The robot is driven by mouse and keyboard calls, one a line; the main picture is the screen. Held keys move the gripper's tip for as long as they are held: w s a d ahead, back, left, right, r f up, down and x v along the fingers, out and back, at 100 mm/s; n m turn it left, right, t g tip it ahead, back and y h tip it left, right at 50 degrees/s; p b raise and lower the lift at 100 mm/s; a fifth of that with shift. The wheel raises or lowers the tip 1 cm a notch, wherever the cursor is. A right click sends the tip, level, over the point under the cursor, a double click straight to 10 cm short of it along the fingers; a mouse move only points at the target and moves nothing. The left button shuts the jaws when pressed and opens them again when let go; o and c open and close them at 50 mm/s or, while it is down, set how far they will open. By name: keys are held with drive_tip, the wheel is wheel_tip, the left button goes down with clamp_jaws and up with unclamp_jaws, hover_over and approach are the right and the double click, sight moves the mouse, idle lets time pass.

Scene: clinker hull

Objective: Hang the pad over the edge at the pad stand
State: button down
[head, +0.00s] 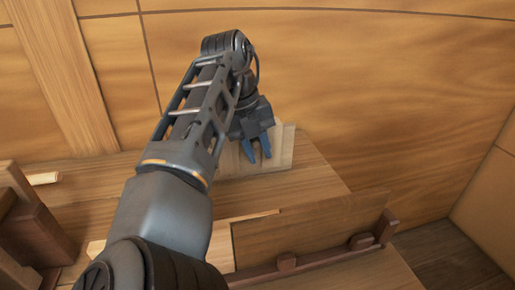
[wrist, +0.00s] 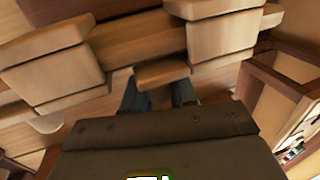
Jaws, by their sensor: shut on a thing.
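My gripper (head: 257,152) is at the end of the outstretched arm, with its blue fingers pointing down at the back of the wooden surface. A pale wooden piece (head: 284,145) shows behind and beside the fingers. The pad's outline is mostly hidden. Larger pale wooden blocks (wrist: 225,32) stand just beyond it. I cannot tell which part is the pad stand, or whether the pad touches it.
A brown upright board (head: 310,232) and a dark rail with small blocks (head: 320,258) stand at the front right. Dark wooden blocks (head: 30,225) stand at the left. A planked wall (head: 370,90) rises close behind my gripper. The surface right of my gripper (head: 315,185) is clear.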

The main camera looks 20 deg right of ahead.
drive_tip(key=shift+f, duration=0.25)
drive_tip(key=c, duration=0.8)
unclamp_jaws()
drive_tip(key=shift+b+v, duration=0.3)
drive_tip(key=shift+v, duration=3.65)
